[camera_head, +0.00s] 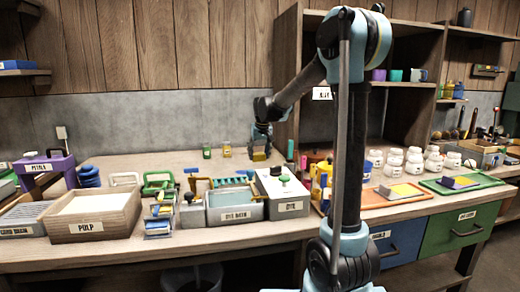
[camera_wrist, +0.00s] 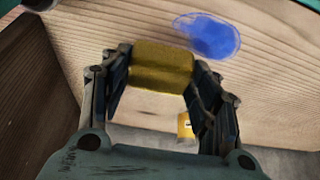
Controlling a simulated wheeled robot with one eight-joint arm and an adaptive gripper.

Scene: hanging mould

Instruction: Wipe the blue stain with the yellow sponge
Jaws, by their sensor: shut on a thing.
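My gripper (camera_wrist: 160,72) is shut on the yellow sponge (camera_wrist: 160,66), which sits crosswise between the two fingers. In the wrist view the blue stain (camera_wrist: 216,38) is a glossy patch on the wooden tabletop, just beyond the sponge and to its right. The sponge's far right corner comes close to the stain's edge. I cannot tell whether the sponge touches the tabletop. In the head view my gripper (camera_head: 262,138) points down over the back of the bench, with the sponge (camera_head: 260,156) under it. I cannot make out the stain in the head view.
Two small jars, one green (camera_head: 207,151) and one yellow (camera_head: 227,150), stand left of my gripper. A wooden shelf unit (camera_head: 289,100) rises close on its right. The grey DYE box (camera_head: 283,194) and a pulp tray (camera_head: 92,216) are in front. Bare bench lies around the sponge.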

